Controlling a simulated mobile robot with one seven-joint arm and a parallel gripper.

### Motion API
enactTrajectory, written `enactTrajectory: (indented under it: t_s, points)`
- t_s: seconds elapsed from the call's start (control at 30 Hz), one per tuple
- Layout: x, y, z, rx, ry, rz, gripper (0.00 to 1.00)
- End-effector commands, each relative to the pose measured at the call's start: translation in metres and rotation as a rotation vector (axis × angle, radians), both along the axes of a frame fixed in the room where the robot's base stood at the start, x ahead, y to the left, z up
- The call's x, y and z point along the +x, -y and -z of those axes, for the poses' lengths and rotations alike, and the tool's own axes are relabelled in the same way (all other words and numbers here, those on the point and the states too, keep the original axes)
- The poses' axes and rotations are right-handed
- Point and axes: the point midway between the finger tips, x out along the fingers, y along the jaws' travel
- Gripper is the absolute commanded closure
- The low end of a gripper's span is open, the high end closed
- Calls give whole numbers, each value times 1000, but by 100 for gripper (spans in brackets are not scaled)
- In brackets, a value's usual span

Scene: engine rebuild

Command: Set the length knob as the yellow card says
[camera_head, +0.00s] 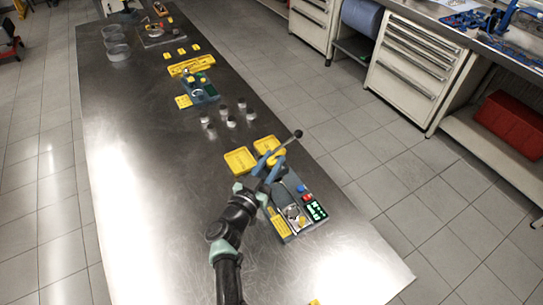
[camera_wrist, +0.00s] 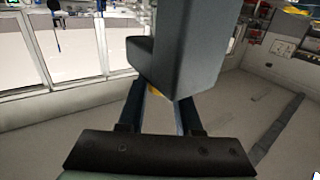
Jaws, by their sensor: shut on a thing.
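My gripper (camera_head: 270,168) is shut on a dark grey bar-like tool (camera_head: 289,141) with a rounded end, raised over the near part of the steel table. In the wrist view the tool's blocky grey part (camera_wrist: 185,50) fills the middle, between and beyond the fingers (camera_wrist: 160,108). Below the gripper stands a grey-blue unit (camera_head: 290,230) with green displays (camera_head: 316,210), a red button and a blue one, and a yellow card (camera_head: 278,223). Farther off, a blue-grey unit (camera_head: 203,92) has a yellow card (camera_head: 183,101) beside it. I cannot tell which part is the length knob.
Two yellow trays, the left one (camera_head: 239,160) fully visible, lie just beyond my gripper. Several small grey-white cylinders (camera_head: 231,121) stand past them. A yellow rack (camera_head: 191,66) and clear round bins (camera_head: 115,42) are farther along. The table's left side (camera_head: 130,190) is clear.

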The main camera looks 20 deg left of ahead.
Motion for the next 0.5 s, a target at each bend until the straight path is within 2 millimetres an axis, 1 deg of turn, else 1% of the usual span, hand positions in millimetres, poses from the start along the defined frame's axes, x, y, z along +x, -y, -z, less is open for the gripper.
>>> enactTrajectory:
  t_s: [0.2, 0.5]
  points:
    - [1, -1, 0, 1, 2, 77, 100]
    - [0, 0, 0, 0, -2, 108, 100]
